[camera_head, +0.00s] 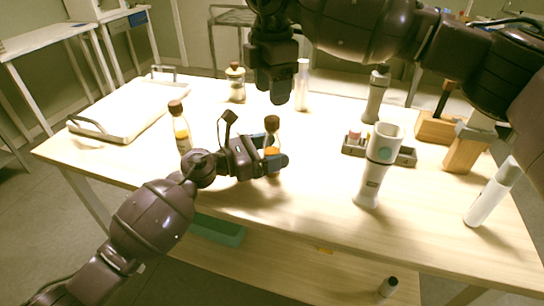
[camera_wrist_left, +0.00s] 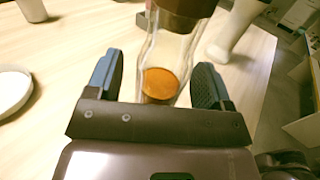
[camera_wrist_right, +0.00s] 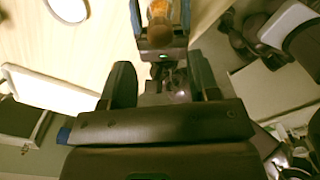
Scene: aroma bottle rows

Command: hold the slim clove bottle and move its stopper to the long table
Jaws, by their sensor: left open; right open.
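A slim clear bottle with a dark brown stopper (camera_head: 272,124) and orange-brown contents stands on the pale wooden table (camera_head: 310,210). I take it for the clove bottle; no label is readable. My left gripper (camera_head: 279,160) is open, with its blue-padded fingers on either side of the bottle. In the left wrist view the bottle (camera_wrist_left: 163,85) stands between these fingers, with visible gaps. My right gripper (camera_head: 280,98) is open and empty, pointing down above and behind the bottle. The right wrist view shows the bottle (camera_wrist_right: 160,22) ahead, beyond the fingertips.
A similar amber bottle (camera_head: 181,130) stands left of my left gripper. A jar (camera_head: 236,84) and a white bottle (camera_head: 302,86) stand behind. A white tray (camera_head: 125,108) lies left.

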